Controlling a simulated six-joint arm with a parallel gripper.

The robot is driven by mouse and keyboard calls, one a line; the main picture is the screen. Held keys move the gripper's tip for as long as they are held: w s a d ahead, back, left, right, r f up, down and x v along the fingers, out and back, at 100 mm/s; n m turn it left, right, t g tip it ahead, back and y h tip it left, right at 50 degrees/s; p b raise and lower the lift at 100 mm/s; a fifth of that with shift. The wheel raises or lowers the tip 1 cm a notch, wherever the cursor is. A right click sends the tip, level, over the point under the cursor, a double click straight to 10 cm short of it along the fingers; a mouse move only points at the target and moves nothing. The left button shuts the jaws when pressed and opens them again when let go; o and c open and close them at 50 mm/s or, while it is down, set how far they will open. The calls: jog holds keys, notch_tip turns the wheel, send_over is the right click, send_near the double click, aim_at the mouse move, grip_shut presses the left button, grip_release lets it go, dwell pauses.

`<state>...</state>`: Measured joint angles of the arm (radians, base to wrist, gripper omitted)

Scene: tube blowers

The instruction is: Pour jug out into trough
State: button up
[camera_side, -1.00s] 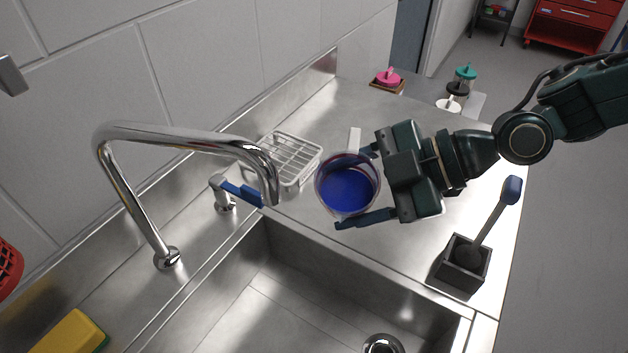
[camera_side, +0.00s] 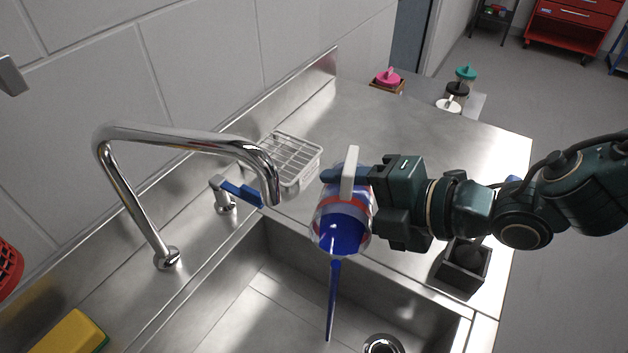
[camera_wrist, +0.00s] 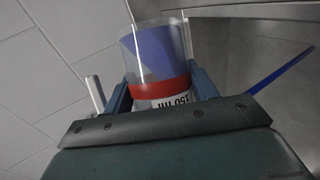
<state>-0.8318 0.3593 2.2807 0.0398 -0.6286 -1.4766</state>
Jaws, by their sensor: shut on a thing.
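The jug (camera_side: 343,226) is clear with a red band, a white handle and blue liquid inside. A thin blue stream falls from the jug's mouth into the trough (camera_side: 262,299), a steel sink basin. In the wrist view the jug (camera_wrist: 160,55) sits between both fingers, with its red band and printed label showing. The blue stream (camera_wrist: 282,70) shows at the right there. Liquid on the trough floor cannot be made out.
A chrome tap (camera_side: 185,140) arches over the trough's left side, with a blue-handled lever (camera_side: 238,192) beside it. A wire rack (camera_side: 288,160) stands behind the jug. A dark brush holder (camera_side: 462,268) stands right of the trough, under my arm.

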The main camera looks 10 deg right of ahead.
jog(key=shift+s+a+f+n+t, duration=0.15)
jog(key=shift+s+f+n+t, duration=0.25)
jog(key=shift+n+t, duration=0.25)
jog(key=shift+s+a+r+n+t, duration=0.15)
jog(key=shift+s+r+n+t, duration=0.1)
jog(key=shift+r+n+t, duration=0.25)
jog(key=shift+s+a+r+n+t, duration=0.15)
jog(key=shift+s+r+n+t, duration=0.15)
jog(key=shift+n+t, duration=0.25)
jog(key=shift+r, duration=0.1)
